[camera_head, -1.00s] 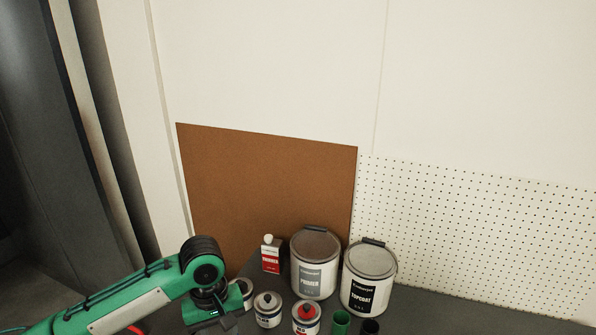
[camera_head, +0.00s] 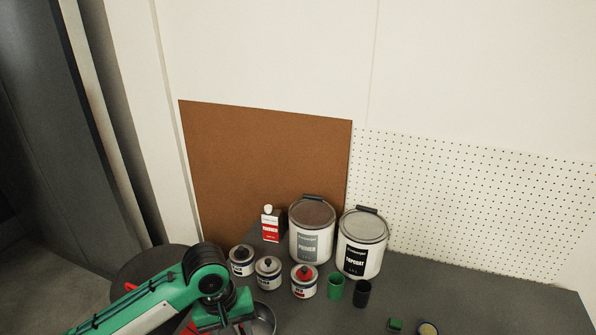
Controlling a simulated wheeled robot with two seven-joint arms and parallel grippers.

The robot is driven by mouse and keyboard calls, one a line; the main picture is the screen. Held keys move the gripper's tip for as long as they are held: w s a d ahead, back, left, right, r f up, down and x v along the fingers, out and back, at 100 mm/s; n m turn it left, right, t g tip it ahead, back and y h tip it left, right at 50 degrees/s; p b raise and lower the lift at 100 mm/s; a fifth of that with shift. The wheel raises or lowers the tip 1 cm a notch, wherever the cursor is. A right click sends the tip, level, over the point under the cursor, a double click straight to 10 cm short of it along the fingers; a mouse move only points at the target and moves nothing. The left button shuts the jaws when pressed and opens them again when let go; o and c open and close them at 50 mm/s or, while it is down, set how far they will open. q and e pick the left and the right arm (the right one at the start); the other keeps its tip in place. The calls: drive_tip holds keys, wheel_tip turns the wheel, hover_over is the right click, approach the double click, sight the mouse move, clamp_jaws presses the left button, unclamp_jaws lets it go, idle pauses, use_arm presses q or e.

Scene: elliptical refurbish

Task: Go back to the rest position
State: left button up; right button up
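My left arm, green with black joints, comes in from the lower left. The body of my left gripper (camera_head: 226,312) is at the bottom edge, left of the small cans and over a metal bowl (camera_head: 263,321). Its fingertips are hidden or out of frame, so I cannot tell whether it is open or holds anything. My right arm and gripper are not in view.
A grey worktop (camera_head: 480,295) holds a thinner bottle (camera_head: 271,227), primer can (camera_head: 312,232), topcoat can (camera_head: 362,246), several small cans (camera_head: 304,281), a green cup (camera_head: 336,287) and a black cup (camera_head: 361,292). A green block (camera_head: 395,325) lies in front. The worktop's right side is clear.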

use_arm(q)
drive_tip(key=s+d+f+m+t+h, duration=0.2)
drive_tip(key=s+d+f+m+t, duration=0.15)
drive_tip(key=s+f, duration=0.3)
drive_tip(key=s+a+f+m+y, duration=0.1)
drive_tip(key=s+a+f+y, duration=0.3)
drive_tip(key=s+a, duration=0.9)
wheel_tip(320, 180, down, 32)
drive_tip(key=s+a+f+g, duration=0.1)
drive_tip(key=s+a+f, duration=0.1)
drive_tip(key=s+f, duration=0.7)
drive_tip(key=s+a+f+g, duration=0.1)
drive_tip(key=s+a+f, duration=0.1)
drive_tip(key=s+f, duration=0.7)
drive_tip(key=shift+s+m, duration=0.35)
drive_tip(key=shift+s, duration=0.1)
drive_tip(key=shift+d, duration=0.1)
